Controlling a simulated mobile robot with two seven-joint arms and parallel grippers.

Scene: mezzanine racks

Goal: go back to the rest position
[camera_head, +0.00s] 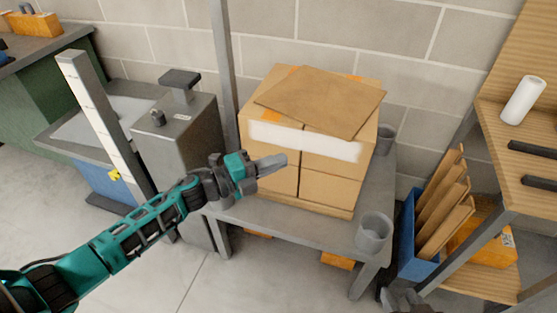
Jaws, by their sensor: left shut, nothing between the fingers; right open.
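My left arm, teal and dark grey, reaches in from the lower left. Its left gripper (272,163) is shut and empty, in front of the stack of cardboard boxes (330,187) on the grey table. From this view I cannot tell whether it touches the boxes. My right gripper (405,299) shows only in part at the bottom edge, below the blue bin; it is open, and the rest of that arm is out of view.
The grey table (300,228) also bears grey cups (374,232). A grey metal cabinet (180,150) stands to its left. A blue bin (412,250) with cardboard sheets and a wooden rack (500,130) stand on the right. Bare floor (230,285) lies in front.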

